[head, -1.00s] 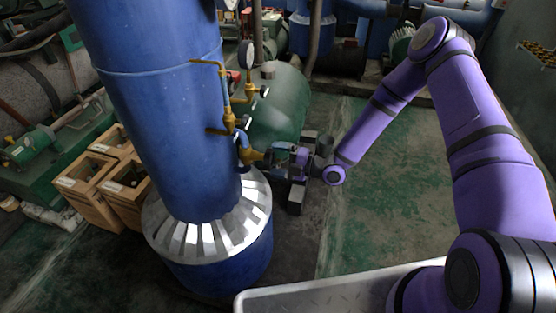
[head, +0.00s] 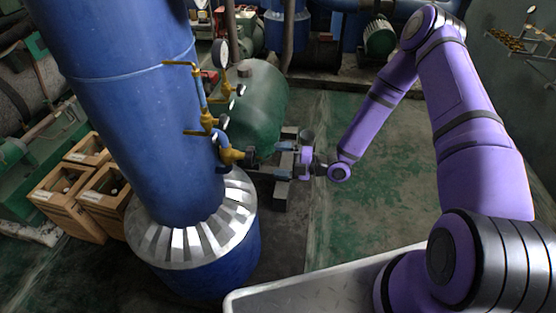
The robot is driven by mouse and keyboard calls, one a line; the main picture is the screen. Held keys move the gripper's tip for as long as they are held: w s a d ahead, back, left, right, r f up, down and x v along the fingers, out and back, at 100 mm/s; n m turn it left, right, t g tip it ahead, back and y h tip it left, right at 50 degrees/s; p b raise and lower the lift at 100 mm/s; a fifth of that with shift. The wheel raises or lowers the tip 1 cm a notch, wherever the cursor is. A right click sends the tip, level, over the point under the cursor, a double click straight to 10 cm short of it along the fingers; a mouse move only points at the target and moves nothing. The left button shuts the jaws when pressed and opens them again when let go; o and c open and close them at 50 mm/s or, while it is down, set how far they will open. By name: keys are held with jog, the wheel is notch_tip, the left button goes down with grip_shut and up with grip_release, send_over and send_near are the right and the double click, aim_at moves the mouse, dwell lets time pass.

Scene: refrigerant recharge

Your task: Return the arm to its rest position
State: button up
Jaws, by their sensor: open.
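My arm is purple and reaches in from the right in the head view. My gripper (head: 279,160) is at its far end, pointing left, open and empty.
The tall blue column (head: 130,110) with a ribbed silver collar (head: 170,245) stands left. Brass valves and a gauge (head: 219,52) stick out from it. A green tank (head: 258,100) lies behind my gripper. Wooden boxes (head: 68,205) stand left. Green floor (head: 390,200) is clear to the right.

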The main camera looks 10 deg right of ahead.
dwell(0.3)
jog(key=w+d+r+m+h, duration=0.55)
jog(key=d+r+h, duration=0.3)
jog(key=r, duration=0.35)
jog(key=s+d+r+m+t+h, duration=0.1)
jog(key=s+d+r+m+h, duration=0.2)
jog(key=r, duration=0.5)
jog(key=s+d+r+m+h, duration=0.1)
jog(key=d+r+m+h, duration=0.3)
jog(key=r, duration=0.4)
jog(key=s+d+r+m+h, duration=0.2)
jog(key=s+r+m+h, duration=0.1)
jog(key=s+r+m, duration=0.75)
jog(key=s+a+r+m+g+y, duration=0.1)
jog(key=s+r+m, duration=0.1)
jog(key=s, duration=0.8)
jog(key=s+a+r+m+g+y, duration=0.1)
jog(key=s+r+m, duration=0.1)
jog(key=s, duration=0.7)
jog(key=shift+s+a+r+m+g, duration=0.2)
jog(key=shift+s+r+m+g, duration=0.15)
jog(key=shift+m, duration=0.55)
